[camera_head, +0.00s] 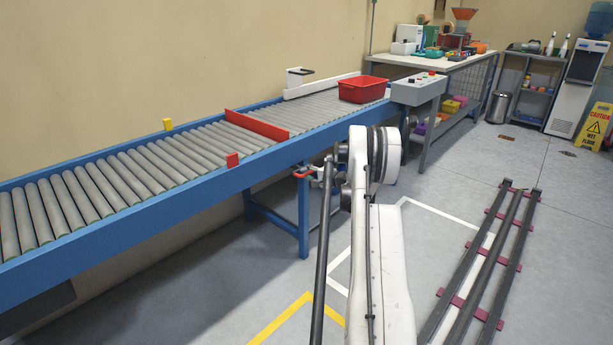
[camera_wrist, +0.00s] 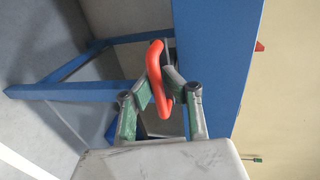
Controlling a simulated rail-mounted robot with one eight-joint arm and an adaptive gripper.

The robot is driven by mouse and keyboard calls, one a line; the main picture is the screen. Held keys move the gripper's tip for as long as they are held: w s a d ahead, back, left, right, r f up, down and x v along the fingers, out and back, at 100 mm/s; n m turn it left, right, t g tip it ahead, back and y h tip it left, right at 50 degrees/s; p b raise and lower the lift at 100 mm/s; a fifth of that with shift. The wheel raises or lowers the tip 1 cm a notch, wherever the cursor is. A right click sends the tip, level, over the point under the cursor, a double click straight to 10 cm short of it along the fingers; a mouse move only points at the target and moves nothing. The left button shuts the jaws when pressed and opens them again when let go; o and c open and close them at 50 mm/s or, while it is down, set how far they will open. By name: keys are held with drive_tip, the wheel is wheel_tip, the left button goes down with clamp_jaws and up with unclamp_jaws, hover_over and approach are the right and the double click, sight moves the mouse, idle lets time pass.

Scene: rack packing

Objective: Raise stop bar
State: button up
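The red stop bar (camera_head: 257,124) lies low across the rollers of the conveyor (camera_head: 150,168) in the head view. A red lever handle (camera_head: 303,173) sticks out below the conveyor's near blue rail. In the wrist view the orange-red looped handle (camera_wrist: 155,68) stands between the fingertips of my gripper (camera_wrist: 158,82). The green-grey fingers close in on it from both sides and appear to touch it. In the head view my arm hides most of the gripper beside the handle.
A red bin (camera_head: 363,89) sits on the rollers beyond the bar. A grey control box (camera_head: 418,88) stands at the conveyor's far end. Blue legs (camera_head: 304,215) stand close below the handle.

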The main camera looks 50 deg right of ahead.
drive_tip(key=o, duration=0.6)
drive_tip(key=shift+r, duration=0.1)
drive_tip(key=shift+c, duration=0.2)
drive_tip(key=v, duration=1.2)
